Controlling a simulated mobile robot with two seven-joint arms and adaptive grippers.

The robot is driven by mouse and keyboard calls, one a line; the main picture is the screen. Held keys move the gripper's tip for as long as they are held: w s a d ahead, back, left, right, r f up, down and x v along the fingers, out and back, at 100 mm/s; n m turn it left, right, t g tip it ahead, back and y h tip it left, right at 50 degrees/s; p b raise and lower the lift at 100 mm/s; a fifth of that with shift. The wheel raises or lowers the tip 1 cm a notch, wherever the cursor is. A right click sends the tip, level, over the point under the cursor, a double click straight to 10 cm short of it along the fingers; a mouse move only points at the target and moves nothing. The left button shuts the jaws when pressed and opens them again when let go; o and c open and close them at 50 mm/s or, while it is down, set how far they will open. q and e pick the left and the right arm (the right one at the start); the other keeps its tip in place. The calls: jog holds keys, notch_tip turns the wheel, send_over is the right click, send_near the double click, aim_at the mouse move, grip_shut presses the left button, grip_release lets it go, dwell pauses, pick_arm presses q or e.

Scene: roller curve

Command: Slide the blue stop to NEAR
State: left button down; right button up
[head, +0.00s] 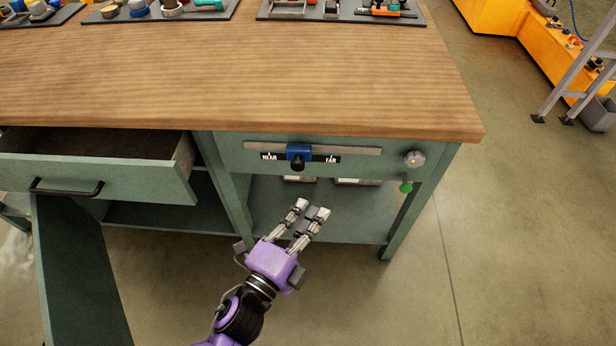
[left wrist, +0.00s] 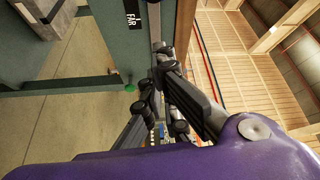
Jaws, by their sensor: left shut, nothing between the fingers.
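The blue stop (head: 299,152) with a dark round knob sits on a pale horizontal rail (head: 355,151) on the green front of the workbench. It stands between the NEAR label (head: 269,157) on its left and the FAR label (head: 331,160) on its right. My left gripper (head: 312,209) is in front of the bench and appears below the stop in the head view, apart from it. It is shut and empty. The left wrist view shows its fingers (left wrist: 158,80) near the bench front and the FAR label (left wrist: 133,17); I cannot make out the stop there. My right gripper is out of view.
A grey star knob (head: 414,158) and a green knob (head: 406,187) are right of the rail. An open drawer (head: 160,170) and an open cabinet door (head: 80,280) jut out at the left. Open shelf space lies below the rail.

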pick_arm(q)
jog(key=w+p, duration=0.1)
jog(key=w, duration=0.8)
jog(key=shift+d, duration=0.4)
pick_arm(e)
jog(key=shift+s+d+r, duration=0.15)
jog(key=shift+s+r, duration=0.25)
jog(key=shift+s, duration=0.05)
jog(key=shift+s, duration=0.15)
pick_arm(q)
jog(key=p, duration=0.1)
send_near(299, 159)
jog(key=w, duration=0.3)
jog(key=shift+w, duration=0.15)
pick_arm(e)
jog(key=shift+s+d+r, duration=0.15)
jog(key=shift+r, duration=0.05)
pick_arm(q)
jog(key=shift+a, duration=0.1)
